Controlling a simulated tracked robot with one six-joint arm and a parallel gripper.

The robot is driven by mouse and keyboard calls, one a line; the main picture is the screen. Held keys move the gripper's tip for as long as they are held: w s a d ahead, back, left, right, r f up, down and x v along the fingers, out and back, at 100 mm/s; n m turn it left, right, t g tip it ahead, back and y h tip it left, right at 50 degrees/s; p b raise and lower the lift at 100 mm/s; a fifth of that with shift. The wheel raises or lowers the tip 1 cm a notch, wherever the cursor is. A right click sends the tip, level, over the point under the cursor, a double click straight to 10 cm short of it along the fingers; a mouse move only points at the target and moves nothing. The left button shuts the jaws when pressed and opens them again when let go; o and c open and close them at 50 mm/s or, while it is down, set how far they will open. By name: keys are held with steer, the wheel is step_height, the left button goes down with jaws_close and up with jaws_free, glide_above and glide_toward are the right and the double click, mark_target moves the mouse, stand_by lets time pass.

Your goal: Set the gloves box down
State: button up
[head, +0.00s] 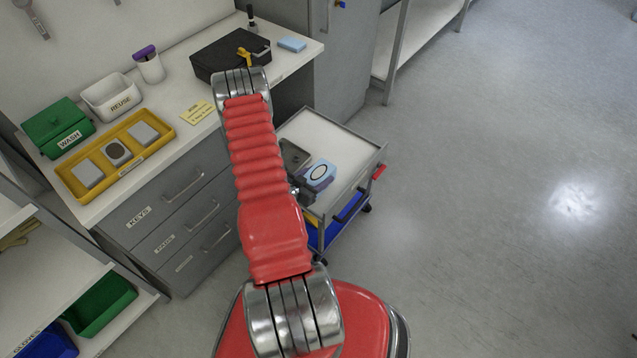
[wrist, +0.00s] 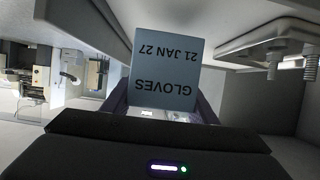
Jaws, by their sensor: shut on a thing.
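My gripper (wrist: 163,108) is shut on the box, a dark finger on either side. In the head view the box appears over the white top of the trolley (head: 335,137), near its left side. I cannot tell whether the box touches the trolley top.
The counter at left carries a yellow tray (head: 113,158), a green WASH box (head: 58,128), a white REUSE bin (head: 112,98) and a black case (head: 215,57). The floor at right is clear.

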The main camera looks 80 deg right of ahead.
steer(key=shift+f, duration=2.1)
steer(key=o, duration=1.1)
steer(key=shift+f, duration=0.1)
steer(key=v, duration=1.2)
steer(key=shift+r, duration=0.2)
